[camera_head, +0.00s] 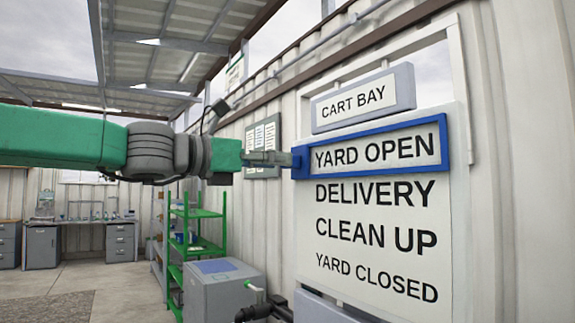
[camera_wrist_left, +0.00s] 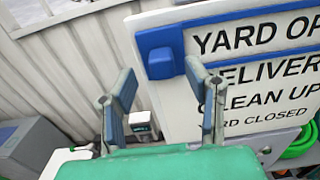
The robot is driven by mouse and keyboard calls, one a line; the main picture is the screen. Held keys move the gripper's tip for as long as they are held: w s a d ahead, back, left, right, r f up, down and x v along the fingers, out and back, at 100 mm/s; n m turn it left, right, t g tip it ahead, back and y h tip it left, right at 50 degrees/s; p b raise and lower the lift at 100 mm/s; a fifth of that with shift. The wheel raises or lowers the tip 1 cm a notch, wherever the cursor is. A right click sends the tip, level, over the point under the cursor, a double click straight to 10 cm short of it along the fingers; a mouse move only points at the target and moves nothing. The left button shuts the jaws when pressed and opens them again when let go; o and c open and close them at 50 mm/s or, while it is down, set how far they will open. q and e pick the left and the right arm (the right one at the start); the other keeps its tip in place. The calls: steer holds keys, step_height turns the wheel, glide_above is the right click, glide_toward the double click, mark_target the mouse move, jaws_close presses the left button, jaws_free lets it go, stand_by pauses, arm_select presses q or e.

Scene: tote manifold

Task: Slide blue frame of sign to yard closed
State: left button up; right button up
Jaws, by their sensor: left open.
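The white sign board (camera_head: 378,250) on the wall lists YARD OPEN, DELIVERY, CLEAN UP and YARD CLOSED from top to bottom. The blue frame (camera_head: 442,140) surrounds the YARD OPEN line. Its blue tab (camera_head: 300,162) sticks out at the frame's left end, and also shows in the left wrist view (camera_wrist_left: 160,62). My left gripper (camera_head: 288,159) is at the tab in the head view. In the left wrist view its two fingers (camera_wrist_left: 160,88) are spread apart, with the tab just beyond them; contact cannot be told. My right gripper is in neither view.
A CART BAY plate (camera_head: 363,98) sits above the frame. A grey cabinet (camera_head: 222,290) stands below my left arm, with a green shelf rack (camera_head: 200,213) behind it. Workbenches (camera_head: 80,240) stand at the far left. The board below the frame looks clear.

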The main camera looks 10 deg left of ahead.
arm_select(q)
steer(key=shift+x, duration=1.4)
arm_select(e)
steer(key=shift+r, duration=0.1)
arm_select(q)
steer(key=shift+c, duration=0.4)
jaws_close()
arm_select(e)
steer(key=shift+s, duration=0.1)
